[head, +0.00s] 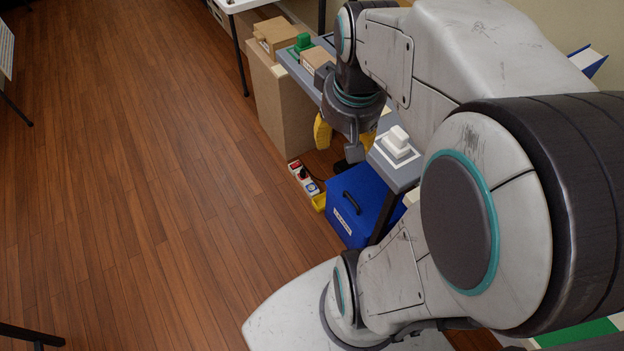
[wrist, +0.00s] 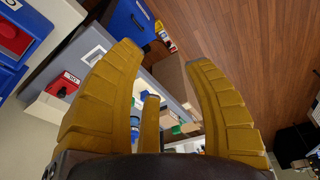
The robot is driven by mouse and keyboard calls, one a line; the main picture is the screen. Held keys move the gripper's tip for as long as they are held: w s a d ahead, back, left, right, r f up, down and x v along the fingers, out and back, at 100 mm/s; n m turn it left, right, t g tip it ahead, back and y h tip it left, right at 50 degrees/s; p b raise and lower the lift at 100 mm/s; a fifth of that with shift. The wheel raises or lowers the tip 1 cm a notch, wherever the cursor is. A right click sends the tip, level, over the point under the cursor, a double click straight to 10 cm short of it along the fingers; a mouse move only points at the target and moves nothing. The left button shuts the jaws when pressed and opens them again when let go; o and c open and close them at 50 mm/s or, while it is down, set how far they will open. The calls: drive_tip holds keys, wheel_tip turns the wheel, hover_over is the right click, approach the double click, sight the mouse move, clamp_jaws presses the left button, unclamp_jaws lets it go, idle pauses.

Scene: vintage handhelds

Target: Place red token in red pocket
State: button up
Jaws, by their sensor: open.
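My gripper (wrist: 165,55) is open in the wrist view, with its yellow fingers spread and nothing between them. In the head view my gripper (head: 343,136) hangs by the grey table edge, partly hidden by my wrist. In the wrist view a red block (wrist: 10,38) shows at the far left edge, in or on a blue frame. I cannot tell which is the red token or the red pocket.
A white block (head: 397,138) sits on the grey table (head: 400,174). A green block (head: 301,43) and brown boxes (head: 274,35) stand farther back. A blue bin (head: 357,207) and small coloured items (head: 304,179) are on the floor. The wooden floor at left is clear.

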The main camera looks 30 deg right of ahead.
drive_tip(key=s+a+n+t+y, duration=0.1)
drive_tip(key=s+a+n, duration=0.2)
drive_tip(key=a, duration=0.6)
drive_tip(key=shift+s+a+f, duration=0.2)
drive_tip(key=shift+s+f, duration=0.15)
drive_tip(key=shift+s, duration=0.65)
